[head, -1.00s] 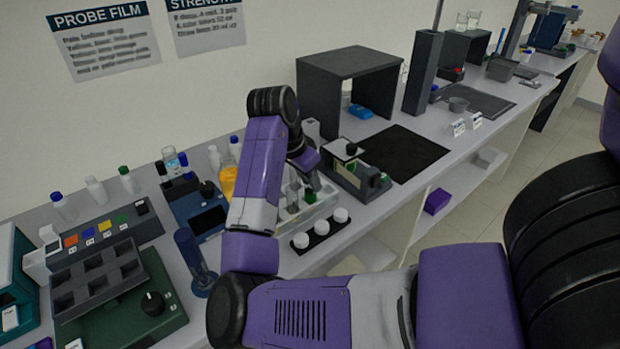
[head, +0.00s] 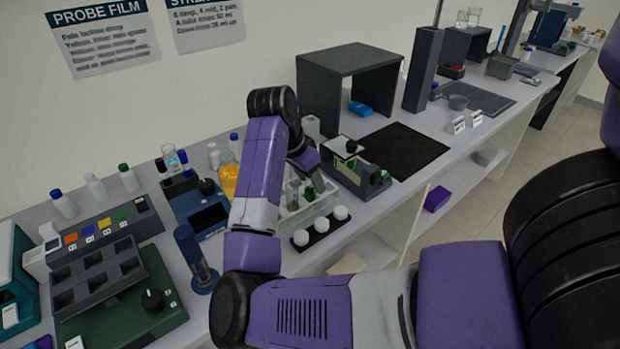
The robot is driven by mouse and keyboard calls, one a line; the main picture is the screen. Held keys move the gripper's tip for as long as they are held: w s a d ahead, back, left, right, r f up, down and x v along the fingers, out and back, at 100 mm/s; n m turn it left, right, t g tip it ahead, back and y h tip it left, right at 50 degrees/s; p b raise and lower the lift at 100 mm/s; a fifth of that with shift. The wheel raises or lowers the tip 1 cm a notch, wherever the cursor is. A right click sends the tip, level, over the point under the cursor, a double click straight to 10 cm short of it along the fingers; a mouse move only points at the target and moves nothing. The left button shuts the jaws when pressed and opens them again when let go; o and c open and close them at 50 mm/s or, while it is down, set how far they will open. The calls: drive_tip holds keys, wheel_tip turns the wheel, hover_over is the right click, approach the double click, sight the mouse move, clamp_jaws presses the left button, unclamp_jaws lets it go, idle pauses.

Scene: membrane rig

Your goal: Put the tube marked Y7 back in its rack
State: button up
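My gripper (head: 306,163) points down over a pale, clear-sided rack (head: 322,207) in the middle of the bench. My purple forearm hides part of the rack and much of the gripper. A green-topped tube (head: 309,190) stands upright in the rack area, just below the gripper. A greyish tube (head: 292,193) is to its left. I cannot read any marking, so I cannot tell which tube is Y7. I cannot see whether the fingers are open, or whether they touch a tube.
A black strip with three white-capped jars (head: 320,226) lies in front of the rack. A small device (head: 358,180) stands close on the right. A blue cylinder (head: 194,258) and a green-based block unit (head: 110,292) are on the left. A dark mat (head: 403,152) is clear.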

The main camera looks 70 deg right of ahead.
drive_tip(key=v, duration=0.8)
drive_tip(key=shift+b, duration=0.3)
idle(0.4)
